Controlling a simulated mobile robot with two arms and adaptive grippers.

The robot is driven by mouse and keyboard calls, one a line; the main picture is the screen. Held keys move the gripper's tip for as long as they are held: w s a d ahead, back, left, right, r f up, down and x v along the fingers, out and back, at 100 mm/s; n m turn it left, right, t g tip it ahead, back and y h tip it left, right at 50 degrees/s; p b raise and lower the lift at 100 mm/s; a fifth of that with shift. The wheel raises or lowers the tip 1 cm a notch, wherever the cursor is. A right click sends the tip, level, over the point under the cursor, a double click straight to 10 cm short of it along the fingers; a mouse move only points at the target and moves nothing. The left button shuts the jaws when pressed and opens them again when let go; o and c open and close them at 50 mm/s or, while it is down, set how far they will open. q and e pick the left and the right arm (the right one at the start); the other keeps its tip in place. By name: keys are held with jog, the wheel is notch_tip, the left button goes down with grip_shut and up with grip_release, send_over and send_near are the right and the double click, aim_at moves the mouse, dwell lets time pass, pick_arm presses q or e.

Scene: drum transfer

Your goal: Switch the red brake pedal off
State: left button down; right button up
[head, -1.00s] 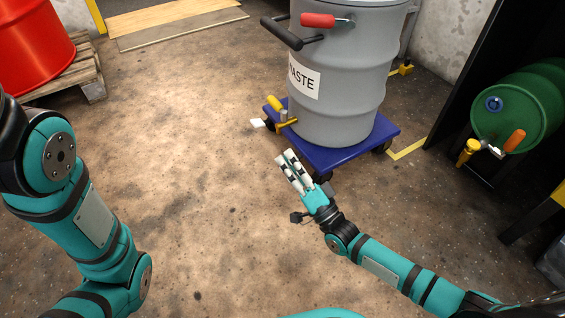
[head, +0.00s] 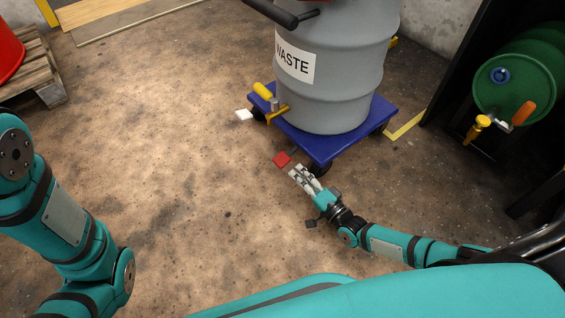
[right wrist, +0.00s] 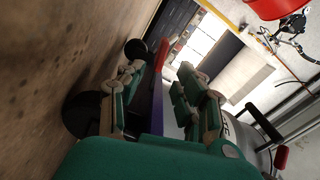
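The red brake pedal (head: 282,159) sticks out low from the near corner of the blue dolly (head: 300,142). It also shows as a thin red strip in the right wrist view (right wrist: 163,52). My right gripper (head: 295,171) is low, just right of and nearer than the pedal in the head view. Its fingers are apart with nothing held between them; in the right wrist view the pedal and dolly edge show between them. I cannot tell whether a finger touches the pedal. Only my left arm shows, at the left edge; its gripper is out of view.
A grey waste drum (head: 335,85) stands on the dolly. A white pedal (head: 243,115) and a yellow handle (head: 264,90) are at the dolly's left side. A green drum (head: 520,85) with a tap lies at the right. A wooden pallet (head: 45,75) is at the left. The middle floor is clear.

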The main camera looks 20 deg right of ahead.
aim_at(287, 164)
jog(key=b+x, duration=0.3)
jog(key=x, duration=0.4)
jog(key=shift+w+a+f, duration=0.1)
jog(key=shift+w+f, duration=0.05)
jog(key=shift+w, duration=0.15)
jog(key=shift+w+a, duration=0.15)
jog(key=shift+w, duration=0.25)
grip_shut()
